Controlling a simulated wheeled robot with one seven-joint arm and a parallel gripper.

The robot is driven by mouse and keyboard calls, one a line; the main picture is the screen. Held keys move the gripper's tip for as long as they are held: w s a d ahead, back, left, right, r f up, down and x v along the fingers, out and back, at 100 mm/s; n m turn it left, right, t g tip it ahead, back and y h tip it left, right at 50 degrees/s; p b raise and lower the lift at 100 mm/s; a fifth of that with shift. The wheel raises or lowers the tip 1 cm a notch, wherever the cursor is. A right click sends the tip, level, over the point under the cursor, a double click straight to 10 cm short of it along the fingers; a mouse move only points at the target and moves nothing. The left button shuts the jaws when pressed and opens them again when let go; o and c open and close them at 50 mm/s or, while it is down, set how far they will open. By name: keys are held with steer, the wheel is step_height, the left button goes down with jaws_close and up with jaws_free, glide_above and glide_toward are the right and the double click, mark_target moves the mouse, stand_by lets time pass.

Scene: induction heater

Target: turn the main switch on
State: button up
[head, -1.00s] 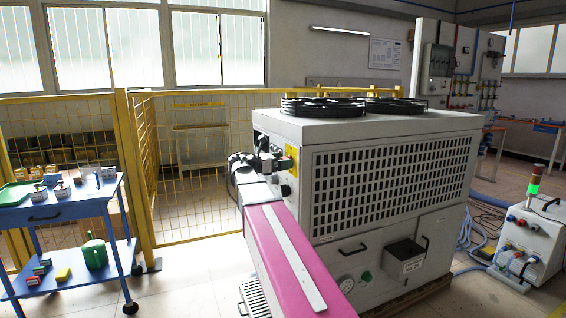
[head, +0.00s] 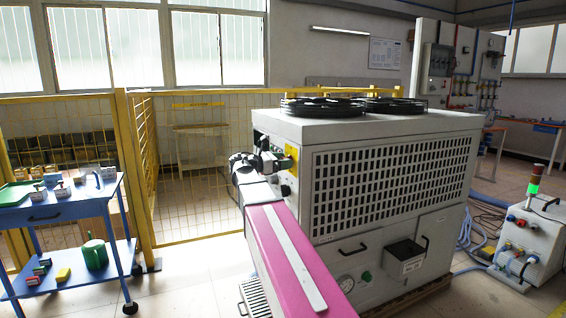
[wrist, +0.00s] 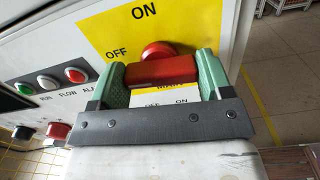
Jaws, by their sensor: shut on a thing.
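The main switch has a red handle (wrist: 160,70) with a round red base behind it, on a yellow plate (wrist: 95,35) marked ON at the top and OFF at the upper left. In the wrist view my gripper (wrist: 158,78) has its two green fingers on either side of the red handle and is shut on it. I cannot tell exactly which mark the handle points to. In the head view my gripper (head: 284,162) is at the left end face of the grey cabinet (head: 390,160), in front of the yellow plate (head: 292,153). The fingers hide the handle there.
Beside the switch are a green button (wrist: 24,88), a white button (wrist: 47,82), a red button (wrist: 74,75) and a lower red knob (wrist: 57,131). A yellow mesh fence (head: 195,165) stands behind. A blue cart (head: 70,208) is at left. Floor between is clear.

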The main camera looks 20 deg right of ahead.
steer(key=m, duration=1)
steer(key=shift+s+m, duration=0.1)
steer(key=shift+m, duration=0.2)
stand_by(0.5)
steer(key=o, duration=0.9)
steer(key=shift+a, duration=0.1)
steer(key=a, duration=1)
steer(key=shift+s+a, duration=0.15)
steer(key=shift+a, duration=0.15)
